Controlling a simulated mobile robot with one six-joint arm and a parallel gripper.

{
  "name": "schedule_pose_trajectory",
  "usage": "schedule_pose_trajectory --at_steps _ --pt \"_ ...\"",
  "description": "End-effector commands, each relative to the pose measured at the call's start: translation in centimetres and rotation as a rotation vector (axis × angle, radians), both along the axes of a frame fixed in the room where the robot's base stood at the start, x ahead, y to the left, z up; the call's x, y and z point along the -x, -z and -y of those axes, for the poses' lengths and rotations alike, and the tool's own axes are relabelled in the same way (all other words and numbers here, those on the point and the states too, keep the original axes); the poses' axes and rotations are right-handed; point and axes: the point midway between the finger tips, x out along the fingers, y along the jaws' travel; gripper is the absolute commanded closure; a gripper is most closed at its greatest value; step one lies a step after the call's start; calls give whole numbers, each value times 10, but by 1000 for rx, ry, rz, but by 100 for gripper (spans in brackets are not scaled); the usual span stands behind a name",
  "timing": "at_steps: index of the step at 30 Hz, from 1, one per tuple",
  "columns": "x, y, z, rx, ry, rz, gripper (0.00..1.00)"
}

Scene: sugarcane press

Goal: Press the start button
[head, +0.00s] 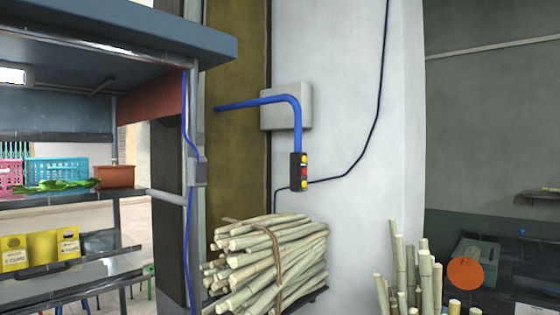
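A black button box (299,172) hangs in front of the white wall at the lower end of a blue pipe. It carries a yellow button (304,158) at the top, a red button (304,171) in the middle and another yellow button (304,185) at the bottom. No labels are readable on them, so I cannot tell which is the start button. My gripper is not in view.
A tied bundle of sugarcane (268,262) lies below the box. More canes (411,280) stand upright at the lower right. A stall with a blue roof (180,30) fills the left. A grey box (287,107) is on the wall.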

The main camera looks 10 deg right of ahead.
Motion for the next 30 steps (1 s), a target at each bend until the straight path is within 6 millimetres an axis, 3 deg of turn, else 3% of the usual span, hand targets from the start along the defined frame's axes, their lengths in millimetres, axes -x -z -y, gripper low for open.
schedule_pose_trajectory --at_steps 15,30 --pt "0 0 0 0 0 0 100" --pt "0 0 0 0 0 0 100"
